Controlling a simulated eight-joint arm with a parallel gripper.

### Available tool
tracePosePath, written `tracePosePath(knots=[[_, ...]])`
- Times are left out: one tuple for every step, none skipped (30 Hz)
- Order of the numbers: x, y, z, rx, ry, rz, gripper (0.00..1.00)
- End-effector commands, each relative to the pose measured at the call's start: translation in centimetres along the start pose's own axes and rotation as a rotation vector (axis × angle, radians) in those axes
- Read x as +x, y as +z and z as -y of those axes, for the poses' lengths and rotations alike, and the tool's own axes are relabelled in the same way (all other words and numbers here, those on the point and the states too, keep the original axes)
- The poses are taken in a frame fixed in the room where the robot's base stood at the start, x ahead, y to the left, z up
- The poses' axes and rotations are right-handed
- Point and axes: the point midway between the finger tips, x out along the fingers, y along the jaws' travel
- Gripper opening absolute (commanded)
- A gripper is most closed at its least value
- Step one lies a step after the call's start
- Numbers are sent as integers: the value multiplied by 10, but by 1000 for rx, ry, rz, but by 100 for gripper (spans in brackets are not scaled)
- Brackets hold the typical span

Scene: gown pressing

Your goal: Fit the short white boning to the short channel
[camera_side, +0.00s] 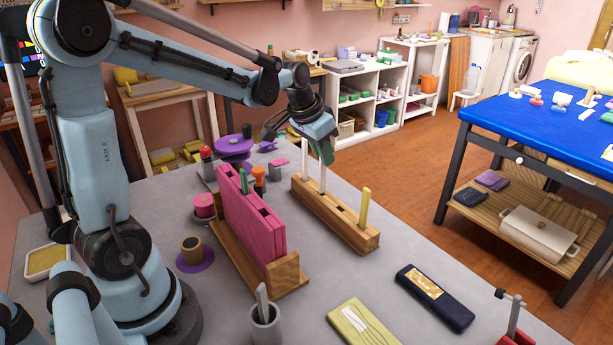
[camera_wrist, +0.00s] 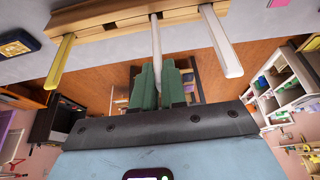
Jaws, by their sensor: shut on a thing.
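My gripper (camera_side: 324,150) is shut on a slim white boning (camera_side: 323,178), which runs down from the green fingers to the middle of the wooden rack (camera_side: 352,233). In the wrist view the same boning stands between the fingertips (camera_wrist: 158,85), its far end at the rack. A second white boning (camera_side: 306,158), broader in the wrist view (camera_wrist: 221,42), stands at the rack's far end. A yellow boning (camera_side: 364,206) stands at the near end. The pink gown panel (camera_side: 253,213) is upright in a wooden holder, with dark channel openings along its top and a green strip (camera_side: 243,181) in one.
An orange-topped item (camera_side: 259,178) and pink spool (camera_side: 204,207) stand around the panel. A grey cup (camera_side: 265,325), a yellow booklet (camera_side: 361,325) and a dark case (camera_side: 435,297) lie towards the front. Grey table is free right of the rack.

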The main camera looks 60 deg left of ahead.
Motion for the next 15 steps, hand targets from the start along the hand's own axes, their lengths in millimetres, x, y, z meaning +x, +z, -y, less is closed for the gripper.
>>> tracePosePath(knots=[[-2, -1, 0, 0, 0, 0, 0], [-4, -2, 0, 0, 0, 0, 0], [-5, -2, 0, 0, 0, 0, 0], [-7, -3, 0, 0, 0, 0, 0], [-8, -3, 0, 0, 0, 0, 0], [-10, -4, 0, 0, 0, 0, 0], [-11, -4, 0, 0, 0, 0, 0], [-12, -5, 0, 0, 0, 0, 0], [-14, -6, 0, 0, 0, 0, 0], [-15, -6, 0, 0, 0, 0, 0], [-16, -7, 0, 0, 0, 0, 0], [-18, -7, 0, 0, 0, 0, 0], [-19, -8, 0, 0, 0, 0, 0], [-20, -8, 0, 0, 0, 0, 0], [-22, -9, 0, 0, 0, 0, 0]])
